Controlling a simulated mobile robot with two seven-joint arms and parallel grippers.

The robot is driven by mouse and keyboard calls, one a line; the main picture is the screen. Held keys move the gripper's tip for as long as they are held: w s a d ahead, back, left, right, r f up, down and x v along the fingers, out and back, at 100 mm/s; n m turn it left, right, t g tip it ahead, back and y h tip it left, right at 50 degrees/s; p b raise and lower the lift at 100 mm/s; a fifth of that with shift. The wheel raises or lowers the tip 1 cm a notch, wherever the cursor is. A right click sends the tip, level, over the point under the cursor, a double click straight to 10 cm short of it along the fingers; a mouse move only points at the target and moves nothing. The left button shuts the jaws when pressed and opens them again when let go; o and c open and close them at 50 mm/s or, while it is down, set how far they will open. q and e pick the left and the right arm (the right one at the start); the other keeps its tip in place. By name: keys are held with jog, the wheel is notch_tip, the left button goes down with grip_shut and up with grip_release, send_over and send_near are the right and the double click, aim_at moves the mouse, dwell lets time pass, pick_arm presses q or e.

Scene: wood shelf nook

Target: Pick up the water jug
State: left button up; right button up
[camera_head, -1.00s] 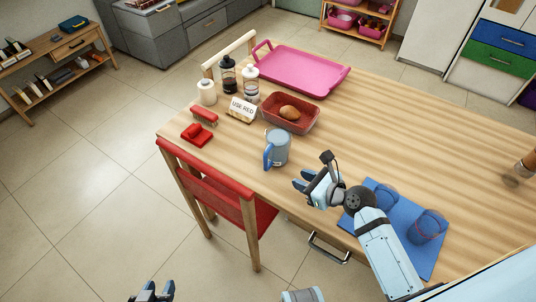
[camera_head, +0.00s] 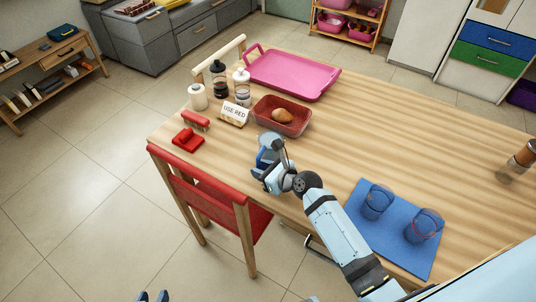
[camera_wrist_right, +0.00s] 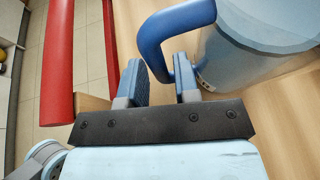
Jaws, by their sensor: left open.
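The water jug (camera_head: 268,137), a grey-blue jug with a blue handle, stands on the wooden table near its front-left edge. My right gripper (camera_head: 262,178) is at its near side and hides much of it in the head view. In the right wrist view the jug body (camera_wrist_right: 262,45) fills the upper right, and its blue handle (camera_wrist_right: 153,42) comes down between the two fingers of my right gripper (camera_wrist_right: 162,82). The fingers are apart, with a gap beside the handle. My left gripper (camera_head: 152,296) shows only at the bottom edge, away from the table, open.
A red chair (camera_head: 215,195) stands at the table's near left. Behind the jug are a red bin with a bread roll (camera_head: 283,115), a "USE RED" sign (camera_head: 234,113) and two bottles. A blue mat (camera_head: 388,247) holds two blue cups. The table's middle right is clear.

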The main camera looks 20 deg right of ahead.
aim_at(258, 154)
jog(key=shift+w+a+f, duration=0.3)
jog(key=shift+w, duration=0.25)
grip_shut()
pick_arm(q)
jog(key=shift+d, duration=0.1)
pick_arm(e)
jog(key=shift+r, duration=0.1)
jog(key=shift+r, duration=0.1)
notch_tip(258, 154, up, 2)
jog(key=p, duration=0.3)
jog(key=shift+r, duration=0.1)
notch_tip(258, 154, up, 3)
jog(key=p, duration=0.3)
jog(key=shift+r+p, duration=0.75)
jog(key=shift+p, duration=0.5)
pick_arm(q)
notch_tip(258, 154, up, 11)
jog(key=p, duration=0.3)
jog(key=shift+s+a+f+m+p, duration=0.2)
jog(key=shift+s+a+m+p, duration=0.05)
jog(key=shift+a+m+p, duration=0.05)
pick_arm(e)
jog(key=shift+r, duration=1.45)
